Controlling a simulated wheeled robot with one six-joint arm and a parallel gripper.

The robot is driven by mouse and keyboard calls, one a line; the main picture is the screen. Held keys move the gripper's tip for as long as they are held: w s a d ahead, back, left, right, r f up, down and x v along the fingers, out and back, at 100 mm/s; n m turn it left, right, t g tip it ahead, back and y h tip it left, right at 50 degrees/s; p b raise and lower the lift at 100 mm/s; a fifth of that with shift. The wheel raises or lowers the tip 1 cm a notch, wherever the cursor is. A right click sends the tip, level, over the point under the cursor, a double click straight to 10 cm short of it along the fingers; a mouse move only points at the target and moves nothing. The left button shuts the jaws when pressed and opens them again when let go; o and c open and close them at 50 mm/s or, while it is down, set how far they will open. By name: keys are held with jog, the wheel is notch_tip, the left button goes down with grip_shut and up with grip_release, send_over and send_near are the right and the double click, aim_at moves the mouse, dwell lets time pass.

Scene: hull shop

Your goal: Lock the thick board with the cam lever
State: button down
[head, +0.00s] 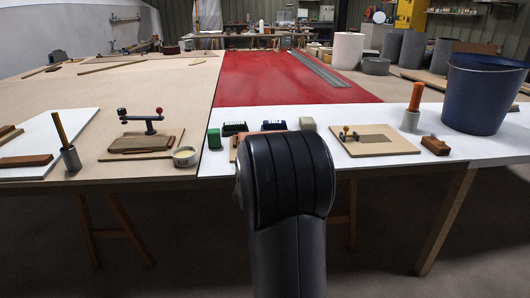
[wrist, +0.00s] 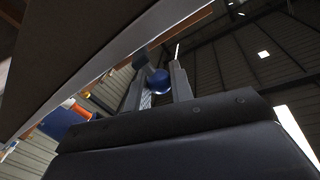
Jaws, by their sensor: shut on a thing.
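In the wrist view my gripper (wrist: 158,84) has its two fingers on either side of a round blue knob (wrist: 158,80), shut on it. A greyish part runs up behind the knob. In the head view my own arm hides the gripper and the knob. A wooden edge (head: 234,148) shows beside my arm, mostly hidden.
A tin (head: 185,157) stands beside the left base. A blue bucket (head: 482,92), an orange-handled tool in a grey cup (head: 412,112) and a brown block (head: 436,146) stand at right. Green and dark blocks (head: 234,128) sit behind my arm. The red surface (head: 275,80) beyond is largely clear.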

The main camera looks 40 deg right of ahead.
jog(key=shift+w+a+r+m+g+h+p, duration=0.1)
jog(key=shift+w+a+m+g+h+p, duration=0.2)
jog(key=shift+m+g+h+p, duration=0.55)
jog(key=shift+w+a+r+m+g+h+p, duration=0.15)
jog(key=shift+w+m+g+h+p, duration=0.4)
jog(key=shift+p, duration=0.55)
jog(key=shift+f+g+p, duration=0.1)
jog(key=shift+g+p, duration=0.2)
jog(key=shift+p, duration=0.05)
jog(key=shift+g, duration=0.3)
jog(key=c, duration=1.3)
grip_release()
jog(key=shift+f, duration=0.1)
jog(key=p+v, duration=0.1)
jog(key=v, duration=0.9)
jog(key=shift+s+a+p, duration=0.15)
jog(key=shift+a+p, duration=0.2)
jog(key=shift+a, duration=0.05)
